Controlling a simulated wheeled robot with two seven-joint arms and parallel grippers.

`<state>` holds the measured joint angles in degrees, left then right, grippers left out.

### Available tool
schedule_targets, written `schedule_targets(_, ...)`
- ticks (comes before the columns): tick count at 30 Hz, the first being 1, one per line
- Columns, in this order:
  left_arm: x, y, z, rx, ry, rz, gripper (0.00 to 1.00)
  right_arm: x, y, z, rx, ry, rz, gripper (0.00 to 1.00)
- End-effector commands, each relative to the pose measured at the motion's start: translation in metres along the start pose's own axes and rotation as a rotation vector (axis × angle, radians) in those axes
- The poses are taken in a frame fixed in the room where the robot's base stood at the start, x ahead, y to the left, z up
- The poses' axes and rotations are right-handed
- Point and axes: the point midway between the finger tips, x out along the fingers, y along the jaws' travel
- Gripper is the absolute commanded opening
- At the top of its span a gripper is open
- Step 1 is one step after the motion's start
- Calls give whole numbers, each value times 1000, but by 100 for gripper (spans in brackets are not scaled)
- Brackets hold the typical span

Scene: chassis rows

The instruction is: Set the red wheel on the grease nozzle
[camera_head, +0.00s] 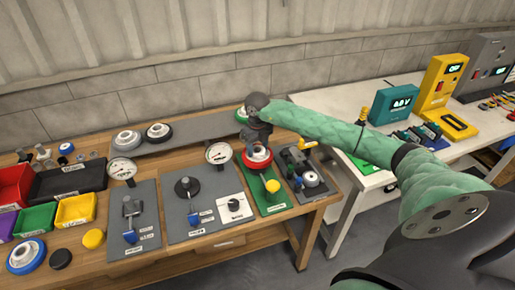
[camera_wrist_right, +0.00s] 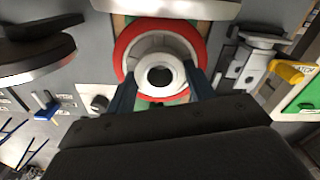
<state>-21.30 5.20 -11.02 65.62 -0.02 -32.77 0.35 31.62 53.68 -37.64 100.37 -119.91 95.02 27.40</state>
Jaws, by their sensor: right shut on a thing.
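The red wheel (camera_head: 259,163), with a pale hub, is over the far part of a green board (camera_head: 280,208). My right gripper (camera_head: 256,145) is directly above it, pointing down. In the right wrist view the red wheel (camera_wrist_right: 128,45) is face-on, with dark fingers (camera_wrist_right: 162,92) on both sides of its hub. The fingers are shut on the hub. Whatever lies under the wheel is hidden, and I cannot tell whether the wheel rests on the board or hangs above it. I cannot pick out the grease nozzle for certain. My left gripper is not in view.
Left of the green board are grey boards (camera_head: 176,237) with gauges (camera_head: 219,153) and switches. A dark grey board (camera_head: 311,193) stands close on the right. A grey strip (camera_head: 190,133) behind holds other wheels (camera_head: 127,139). Coloured bins (camera_head: 76,210) stand at the left.

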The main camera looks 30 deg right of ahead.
Motion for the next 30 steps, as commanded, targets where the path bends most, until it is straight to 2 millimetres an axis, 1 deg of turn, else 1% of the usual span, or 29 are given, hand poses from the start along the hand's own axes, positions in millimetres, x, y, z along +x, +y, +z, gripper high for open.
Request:
schedule_targets(12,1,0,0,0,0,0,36,0,0,0,0,-1,0,18)
schedule_targets(30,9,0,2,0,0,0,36,5,0,1,0,-2,0,18)
